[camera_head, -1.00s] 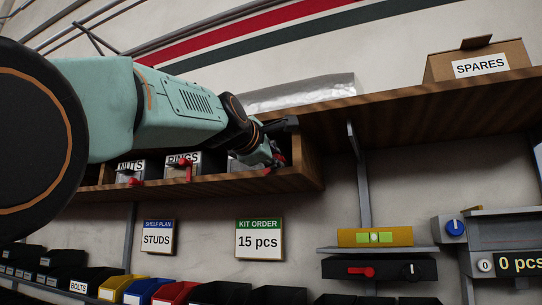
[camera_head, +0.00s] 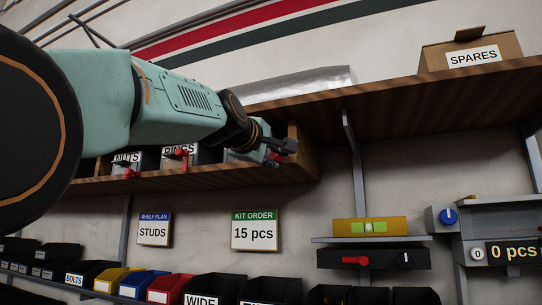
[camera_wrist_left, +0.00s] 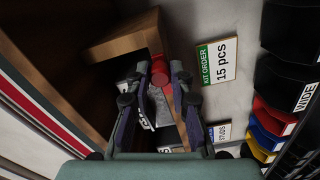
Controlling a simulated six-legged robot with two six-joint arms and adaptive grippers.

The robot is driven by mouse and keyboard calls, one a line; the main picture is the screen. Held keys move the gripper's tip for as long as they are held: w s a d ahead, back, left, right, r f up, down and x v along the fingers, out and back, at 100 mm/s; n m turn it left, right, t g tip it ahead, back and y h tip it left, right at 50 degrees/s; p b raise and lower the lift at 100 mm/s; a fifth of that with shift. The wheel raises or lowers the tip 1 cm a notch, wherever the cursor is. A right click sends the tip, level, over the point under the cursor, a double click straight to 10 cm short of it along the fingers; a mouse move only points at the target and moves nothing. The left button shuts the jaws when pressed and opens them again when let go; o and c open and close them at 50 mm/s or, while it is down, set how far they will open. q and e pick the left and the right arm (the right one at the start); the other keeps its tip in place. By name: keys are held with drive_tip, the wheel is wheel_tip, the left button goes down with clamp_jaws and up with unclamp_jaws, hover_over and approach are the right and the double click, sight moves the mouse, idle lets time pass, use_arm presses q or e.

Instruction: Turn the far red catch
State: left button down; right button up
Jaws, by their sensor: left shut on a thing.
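The far red catch (camera_wrist_left: 160,74) is at the front of the rightmost box (camera_wrist_left: 158,108) on the wooden shelf. In the left wrist view it sits between the two fingertips of my left gripper (camera_wrist_left: 159,77), which is shut on it. In the head view my left gripper (camera_head: 284,152) is at the right end of the shelf, covering most of that box; a bit of red shows by the fingers. The nuts box (camera_head: 126,167) and rings box (camera_head: 172,158), each with a red catch, stand left of it. My right gripper is not in view.
The shelf's wooden end wall (camera_head: 304,157) stands close to my left gripper. A spares carton (camera_head: 472,50) rests on top at the right. Kit order (camera_head: 256,231) and shelf plan (camera_head: 154,229) signs hang below, above several bins. A black unit with a red lever (camera_head: 356,261) is lower right.

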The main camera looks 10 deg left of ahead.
use_arm(q)
drive_tip(key=shift+f, duration=0.15)
drive_tip(key=c, duration=1.2)
unclamp_jaws()
drive_tip(key=shift+d, duration=0.15)
drive_tip(key=shift+o, duration=0.2)
drive_tip(key=shift+r, duration=0.2)
